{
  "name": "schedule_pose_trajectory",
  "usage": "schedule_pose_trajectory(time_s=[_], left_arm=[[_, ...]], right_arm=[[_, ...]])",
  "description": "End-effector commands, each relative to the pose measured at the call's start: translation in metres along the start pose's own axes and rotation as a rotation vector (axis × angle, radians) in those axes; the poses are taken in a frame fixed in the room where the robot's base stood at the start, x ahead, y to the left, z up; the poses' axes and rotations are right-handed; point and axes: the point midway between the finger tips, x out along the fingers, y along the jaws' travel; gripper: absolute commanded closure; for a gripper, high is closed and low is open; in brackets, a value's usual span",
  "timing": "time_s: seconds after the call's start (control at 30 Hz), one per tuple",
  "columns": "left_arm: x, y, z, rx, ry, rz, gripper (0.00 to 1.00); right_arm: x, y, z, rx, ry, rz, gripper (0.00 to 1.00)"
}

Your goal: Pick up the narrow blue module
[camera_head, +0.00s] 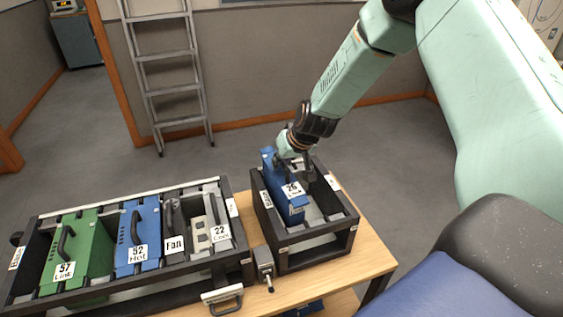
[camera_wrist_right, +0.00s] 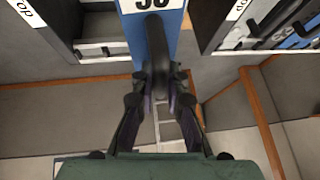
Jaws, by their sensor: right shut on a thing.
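The narrow blue module (camera_head: 285,197) stands in or just over the small black rack (camera_head: 277,257) at the right end of the table. I cannot tell how far its lower part is inside. It has a white number label and a dark handle. My right gripper (camera_head: 295,164) is at the module's top. In the right wrist view the fingers (camera_wrist_right: 160,88) are shut on the dark handle, with the blue face of the module (camera_wrist_right: 132,38) beyond them. The fingers partly hide the handle. My left gripper is not in view.
A long black rack (camera_head: 185,284) on the left holds a green module (camera_head: 88,245), a wider blue module (camera_head: 140,215), a dark Fan module (camera_head: 173,222) and a grey module (camera_head: 207,215). The wooden table (camera_head: 375,258) has bare top at right. A ladder (camera_head: 168,90) leans behind.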

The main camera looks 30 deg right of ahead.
Motion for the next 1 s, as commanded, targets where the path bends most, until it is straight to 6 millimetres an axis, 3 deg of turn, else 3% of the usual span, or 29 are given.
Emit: schedule_pose_trajectory(time_s=[0.03, 0.5, 1.0], left_arm=[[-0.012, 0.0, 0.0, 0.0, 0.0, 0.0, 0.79], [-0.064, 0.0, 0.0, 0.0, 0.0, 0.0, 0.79], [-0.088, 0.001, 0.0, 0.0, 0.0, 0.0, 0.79]], right_arm=[[-0.011, -0.002, -0.009, -0.001, 0.007, 0.0, 1.0], [-0.056, -0.009, -0.036, -0.001, 0.007, 0.0, 1.0], [-0.077, -0.013, -0.049, 0.0, 0.006, 0.0, 1.0]])
